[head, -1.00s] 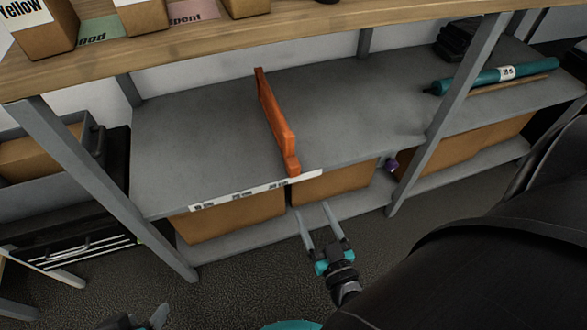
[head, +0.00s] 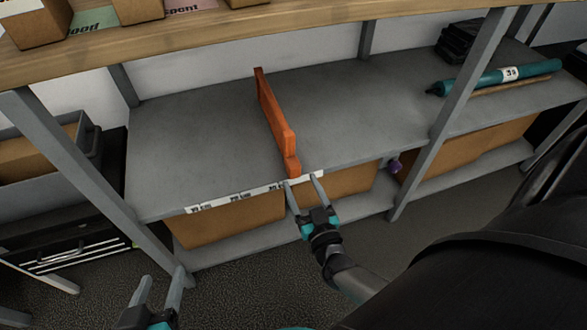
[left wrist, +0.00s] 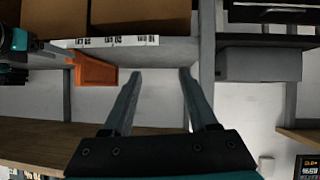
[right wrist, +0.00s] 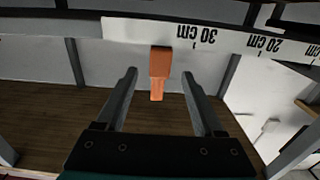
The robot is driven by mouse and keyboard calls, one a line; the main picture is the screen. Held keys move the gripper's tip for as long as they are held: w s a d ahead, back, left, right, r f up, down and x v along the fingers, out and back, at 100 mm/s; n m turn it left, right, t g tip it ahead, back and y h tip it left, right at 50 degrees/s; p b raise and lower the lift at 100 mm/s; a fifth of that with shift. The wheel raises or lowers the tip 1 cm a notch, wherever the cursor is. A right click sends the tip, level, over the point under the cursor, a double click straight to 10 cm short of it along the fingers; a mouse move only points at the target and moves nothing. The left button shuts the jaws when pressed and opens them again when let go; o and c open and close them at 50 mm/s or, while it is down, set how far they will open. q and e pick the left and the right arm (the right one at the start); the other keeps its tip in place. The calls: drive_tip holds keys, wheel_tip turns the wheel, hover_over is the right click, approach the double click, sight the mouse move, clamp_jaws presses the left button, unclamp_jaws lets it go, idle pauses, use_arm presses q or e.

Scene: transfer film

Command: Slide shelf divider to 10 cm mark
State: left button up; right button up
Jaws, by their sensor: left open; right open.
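The orange shelf divider (head: 273,115) stands upright on the grey shelf (head: 190,130), its long side running front to back. A white scale strip (head: 215,199) lies along the shelf's front edge. In the right wrist view the divider (right wrist: 160,62) is just beside the 30 cm mark (right wrist: 197,36), and the 20 cm mark (right wrist: 265,44) is farther right. My right gripper (head: 301,180) is open at the shelf edge, by the divider's front end. In its wrist view the divider appears between the fingers, with no visible contact. My left gripper (head: 163,276) is open and empty, low before the shelf's left part.
Cardboard boxes (head: 230,220) fill the lower level. Grey posts (head: 440,120) bound the shelf bay, and a wooden top (head: 300,32) overhangs it. A teal tube (head: 500,77) lies in the right bay. The shelf surface left of the divider is clear.

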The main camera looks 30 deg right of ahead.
sight(296, 173)
drive_tip(key=shift+b+x, duration=0.7)
drive_tip(key=shift+x, duration=1.2)
use_arm(q)
drive_tip(key=shift+s+d+r+n+t+h+b, duration=0.2)
drive_tip(key=shift+d+r+t+h, duration=0.4)
drive_tip(key=shift+d+t, duration=0.4)
drive_tip(key=shift+s+d+r+n+t+h+b, duration=0.1)
drive_tip(key=shift+d+r+t+h+b, duration=0.25)
drive_tip(key=shift+d+r+t, duration=0.65)
use_arm(e)
drive_tip(key=shift+x, duration=1.3)
use_arm(q)
drive_tip(key=shift+a+f+t, duration=0.3)
drive_tip(key=shift+a, duration=0.05)
use_arm(e)
drive_tip(key=shift+c, duration=0.2)
clamp_jaws()
